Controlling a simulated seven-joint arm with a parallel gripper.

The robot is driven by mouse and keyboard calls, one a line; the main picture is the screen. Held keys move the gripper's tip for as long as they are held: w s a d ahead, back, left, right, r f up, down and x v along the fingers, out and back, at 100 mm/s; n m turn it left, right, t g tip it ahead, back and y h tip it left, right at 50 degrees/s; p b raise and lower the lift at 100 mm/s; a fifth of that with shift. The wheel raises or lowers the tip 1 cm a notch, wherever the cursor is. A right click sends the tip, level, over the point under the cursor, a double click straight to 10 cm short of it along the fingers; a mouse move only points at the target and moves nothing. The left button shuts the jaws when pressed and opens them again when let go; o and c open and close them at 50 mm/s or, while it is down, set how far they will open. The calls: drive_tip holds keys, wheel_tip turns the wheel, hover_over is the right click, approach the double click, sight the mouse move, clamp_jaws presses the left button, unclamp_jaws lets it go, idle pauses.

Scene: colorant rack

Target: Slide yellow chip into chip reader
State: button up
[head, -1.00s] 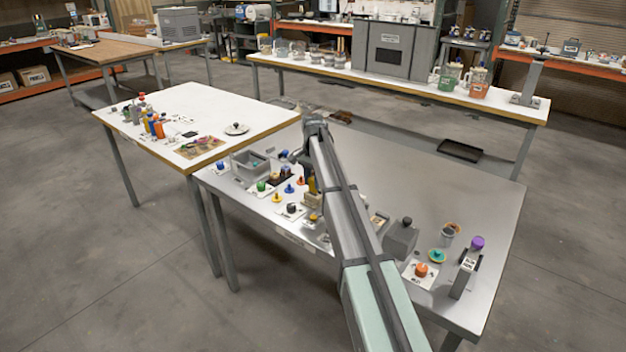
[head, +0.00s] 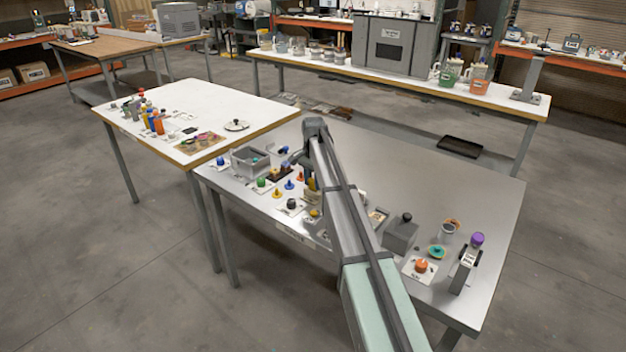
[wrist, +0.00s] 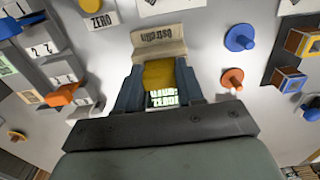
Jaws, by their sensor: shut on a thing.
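The yellow chip (wrist: 158,76) sits between the two dark fingers of my gripper (wrist: 157,70), which is shut on it, at the centre of the wrist view. A beige block with upside-down lettering (wrist: 158,42) lies just beyond the fingertips, close against the chip. I cannot tell whether the block is the chip reader or whether the chip is inside it. A white label with dark letters (wrist: 162,98) shows between the fingers. In the head view my arm hides most of this spot; a small patch of yellow (head: 311,184) shows at its left edge.
A blue knob (wrist: 239,38) and an orange knob (wrist: 232,78) stand right of the gripper. A grey labelled rack (wrist: 55,55) with an orange piece is at left. A grey bin (head: 250,162) stands at the metal table's far left. The table's back right is clear.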

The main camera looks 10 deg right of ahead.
drive_tip(key=shift+f, duration=0.65)
drive_tip(key=shift+r, duration=0.1)
idle(0.3)
drive_tip(key=shift+r, duration=1.35)
drive_tip(key=shift+f, duration=1.35)
idle(0.7)
drive_tip(key=shift+r, duration=1.4)
drive_tip(key=shift+f, duration=1.5)
idle(0.7)
